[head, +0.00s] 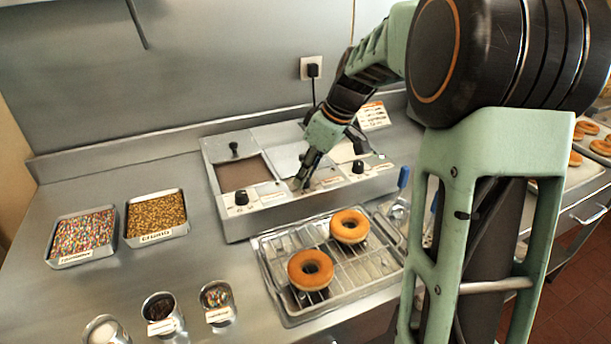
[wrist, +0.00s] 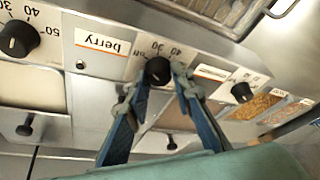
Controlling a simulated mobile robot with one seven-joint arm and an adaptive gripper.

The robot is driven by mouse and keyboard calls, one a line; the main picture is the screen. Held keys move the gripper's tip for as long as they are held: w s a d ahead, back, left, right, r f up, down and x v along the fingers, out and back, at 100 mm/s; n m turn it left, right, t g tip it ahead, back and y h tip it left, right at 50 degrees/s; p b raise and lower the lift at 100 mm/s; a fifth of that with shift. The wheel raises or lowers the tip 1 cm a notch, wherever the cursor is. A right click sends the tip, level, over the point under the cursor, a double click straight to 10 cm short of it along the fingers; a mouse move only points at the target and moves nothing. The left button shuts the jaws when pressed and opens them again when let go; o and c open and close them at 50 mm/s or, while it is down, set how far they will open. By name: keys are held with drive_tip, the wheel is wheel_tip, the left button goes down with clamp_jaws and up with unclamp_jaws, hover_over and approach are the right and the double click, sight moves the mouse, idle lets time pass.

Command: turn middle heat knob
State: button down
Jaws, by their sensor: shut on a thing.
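The glaze warmer (head: 232,225) has a row of black heat knobs along its sloped front panel. The middle knob (wrist: 157,70) has a dial with numbers around it, beside a label reading "berry" (wrist: 102,41). My gripper (wrist: 160,77) has one finger on each side of this knob and is shut on it. In the head view my gripper (head: 303,180) reaches down to the middle of the panel and mostly hides the knob. The left knob (head: 241,198) and right knob (head: 358,167) stand clear of my fingers; the knob's exact setting is hard to read.
A wire rack tray (head: 290,311) with two donuts (head: 310,269) lies in front of the warmer. Topping trays (head: 84,236) and small cups (head: 217,303) stand to the left. Lid handles (wrist: 25,130) rise behind the panel.

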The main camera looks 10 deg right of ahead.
drive_tip(key=shift+n, duration=0.7)
drive_tip(key=shift+g, duration=0.3)
drive_tip(key=c, duration=1.7)
unclamp_jaws()
drive_tip(key=shift+r, duration=0.1)
drive_tip(key=v, duration=1.2)
drive_tip(key=shift+d, duration=0.25)
